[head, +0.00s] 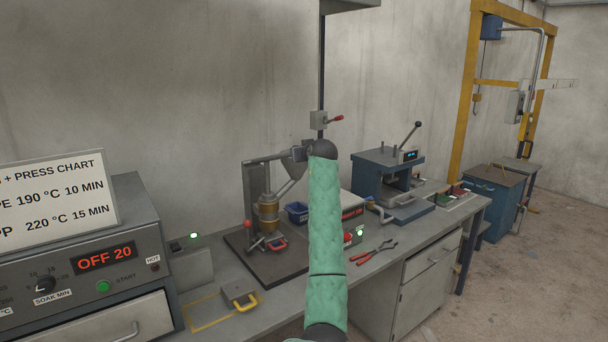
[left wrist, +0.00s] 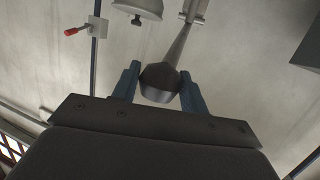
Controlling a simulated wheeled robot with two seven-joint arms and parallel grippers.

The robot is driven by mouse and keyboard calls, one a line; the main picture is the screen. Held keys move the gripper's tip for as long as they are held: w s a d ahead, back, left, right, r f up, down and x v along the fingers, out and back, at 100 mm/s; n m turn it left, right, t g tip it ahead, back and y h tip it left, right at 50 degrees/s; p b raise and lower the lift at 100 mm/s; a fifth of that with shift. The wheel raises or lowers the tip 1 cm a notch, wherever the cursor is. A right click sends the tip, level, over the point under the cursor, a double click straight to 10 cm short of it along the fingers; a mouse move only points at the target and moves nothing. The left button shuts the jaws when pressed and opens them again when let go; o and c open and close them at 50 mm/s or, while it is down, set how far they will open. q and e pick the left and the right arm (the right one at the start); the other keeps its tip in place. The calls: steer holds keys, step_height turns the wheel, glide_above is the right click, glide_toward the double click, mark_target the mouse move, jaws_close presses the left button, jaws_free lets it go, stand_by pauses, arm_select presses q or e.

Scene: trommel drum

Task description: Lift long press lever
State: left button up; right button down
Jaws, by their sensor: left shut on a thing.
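The press (head: 256,180) stands on a dark base plate on the bench, with a brass-coloured cylinder (head: 268,212) at its middle. Its grey lever (head: 290,176) slopes up toward my left gripper (head: 299,154), which partly hides its end. In the left wrist view the lever's bar (left wrist: 177,45) runs up from a dark rounded end knob (left wrist: 160,84). The blue fingers of my left gripper (left wrist: 159,88) stand on both sides of this knob and are shut on it. My green-sleeved left arm covers part of the bench. My right gripper is not in view.
A blue press (head: 384,172) with its own lever stands further right. A blue bin (head: 297,212) and red-handled pliers (head: 374,252) lie near my arm. An oven (head: 110,255) fills the left. A red-handled switch (head: 336,118) hangs above, close to the gripper.

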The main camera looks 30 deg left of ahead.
arm_select(q)
steer(key=r, duration=0.1)
steer(key=a+r, duration=0.1)
steer(key=r, duration=0.2)
steer(key=shift+w+a, duration=0.2)
steer(key=shift+w, duration=0.1)
steer(key=shift+r, duration=0.3)
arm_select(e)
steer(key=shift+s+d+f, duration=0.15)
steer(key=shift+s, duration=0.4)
arm_select(q)
steer(key=shift+a, duration=0.1)
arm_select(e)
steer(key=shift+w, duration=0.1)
arm_select(q)
steer(key=o, duration=1.3)
steer(key=shift+o, duration=0.2)
steer(key=shift+f, duration=0.15)
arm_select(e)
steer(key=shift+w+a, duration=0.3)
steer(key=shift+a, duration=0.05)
arm_select(q)
steer(key=shift+f, duration=0.1)
